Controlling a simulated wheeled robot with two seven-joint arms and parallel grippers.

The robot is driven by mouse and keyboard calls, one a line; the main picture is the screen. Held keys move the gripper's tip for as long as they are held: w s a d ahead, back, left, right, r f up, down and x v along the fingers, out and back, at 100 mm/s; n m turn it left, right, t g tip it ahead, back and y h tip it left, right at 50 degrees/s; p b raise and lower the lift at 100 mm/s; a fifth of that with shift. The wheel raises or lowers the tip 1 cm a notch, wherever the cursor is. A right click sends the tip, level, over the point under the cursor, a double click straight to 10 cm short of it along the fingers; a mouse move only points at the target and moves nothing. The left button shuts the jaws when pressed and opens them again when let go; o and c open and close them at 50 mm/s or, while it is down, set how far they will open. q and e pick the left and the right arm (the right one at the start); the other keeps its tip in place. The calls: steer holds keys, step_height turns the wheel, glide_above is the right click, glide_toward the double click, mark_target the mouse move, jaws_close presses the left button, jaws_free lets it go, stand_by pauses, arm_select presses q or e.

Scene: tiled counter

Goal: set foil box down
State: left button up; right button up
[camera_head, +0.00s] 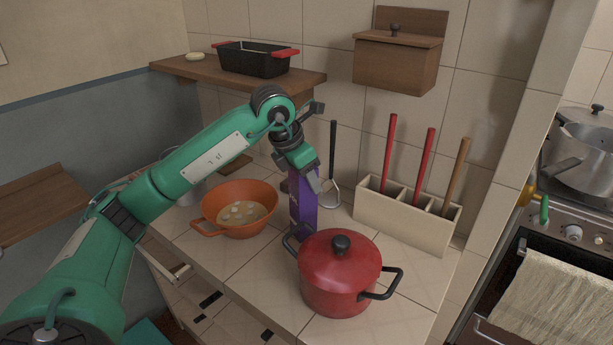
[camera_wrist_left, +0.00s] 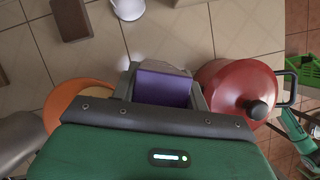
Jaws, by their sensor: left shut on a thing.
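The foil box is a tall purple box (camera_head: 303,212) standing upright between the orange bowl and the red pot in the head view. My left gripper (camera_head: 316,180) is shut on its upper part from above. In the left wrist view the purple box (camera_wrist_left: 162,88) sits between the two fingers of my left gripper (camera_wrist_left: 165,80). The lower end of the box is partly hidden behind the red pot in the head view, so I cannot tell whether it touches the counter.
A red lidded pot (camera_head: 340,275) stands close on the right of the box. An orange bowl (camera_head: 236,210) with pale pieces stands on the left. A cream utensil holder (camera_head: 405,215) is at the back right. Bare tiles (camera_head: 240,265) lie in front of the bowl.

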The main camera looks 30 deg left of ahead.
arm_select(q)
steer(key=shift+f, duration=0.1)
steer(key=o, duration=1.4)
